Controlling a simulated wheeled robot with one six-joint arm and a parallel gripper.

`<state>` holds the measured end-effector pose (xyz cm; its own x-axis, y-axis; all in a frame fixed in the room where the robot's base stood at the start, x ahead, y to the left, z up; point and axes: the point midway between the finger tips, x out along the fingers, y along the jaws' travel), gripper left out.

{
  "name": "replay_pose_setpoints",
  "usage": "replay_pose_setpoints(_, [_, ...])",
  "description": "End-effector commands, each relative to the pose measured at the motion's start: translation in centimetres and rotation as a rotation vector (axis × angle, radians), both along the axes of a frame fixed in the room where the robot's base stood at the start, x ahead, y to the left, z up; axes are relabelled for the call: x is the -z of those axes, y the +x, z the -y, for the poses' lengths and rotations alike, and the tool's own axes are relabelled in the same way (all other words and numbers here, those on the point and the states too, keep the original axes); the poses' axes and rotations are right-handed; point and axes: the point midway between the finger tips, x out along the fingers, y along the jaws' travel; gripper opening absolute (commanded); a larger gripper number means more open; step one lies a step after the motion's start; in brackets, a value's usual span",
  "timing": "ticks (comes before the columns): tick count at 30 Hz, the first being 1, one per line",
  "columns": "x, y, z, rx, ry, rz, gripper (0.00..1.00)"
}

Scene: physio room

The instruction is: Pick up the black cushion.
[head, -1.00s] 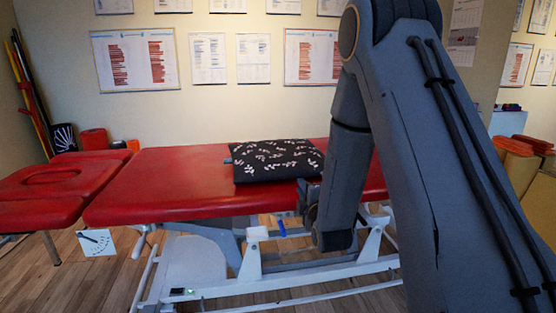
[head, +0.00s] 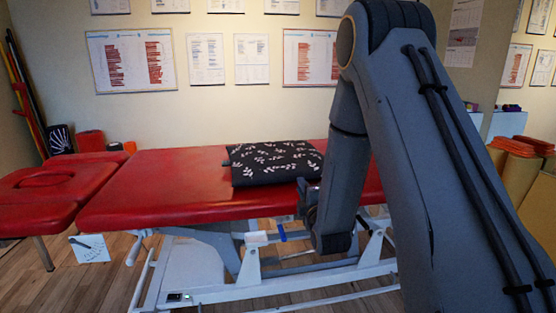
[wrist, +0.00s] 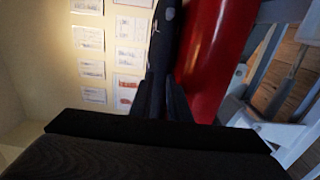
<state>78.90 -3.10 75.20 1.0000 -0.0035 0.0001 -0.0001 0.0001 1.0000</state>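The black cushion (head: 272,163) with white leaf sprigs is on the red treatment table in the head view, bent or bulged rather than flat. In the wrist view, the cushion (wrist: 168,35) stands as a dark strip beside the red table top. My gripper (head: 308,198) is at the cushion's near right edge, and my arm hides part of that edge in the head view. In the wrist view my gripper's fingers (wrist: 159,105) lie on either side of the dark cushion edge and appear shut on it. The contact itself is dark.
The red treatment table (head: 150,185) has a bare top left of the cushion and a white metal frame below. A red headrest section (head: 50,178) is at the left. Red rolls (head: 90,141) stand by the back wall. Rolled mats (head: 520,148) are at the right.

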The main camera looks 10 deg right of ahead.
Motion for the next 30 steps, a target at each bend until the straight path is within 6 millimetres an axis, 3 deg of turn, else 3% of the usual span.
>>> replay_pose_setpoints(16, [0.2, 6.5, -1.2, -0.005, 0.0, 0.002, 0.16])
replay_pose_setpoints(26, [0.2, 7.4, -1.0, -0.004, 0.0, 0.0, 0.16])
replay_pose_setpoints(30, [0.2, 7.4, -1.0, -0.003, 0.0, 0.0, 0.0])
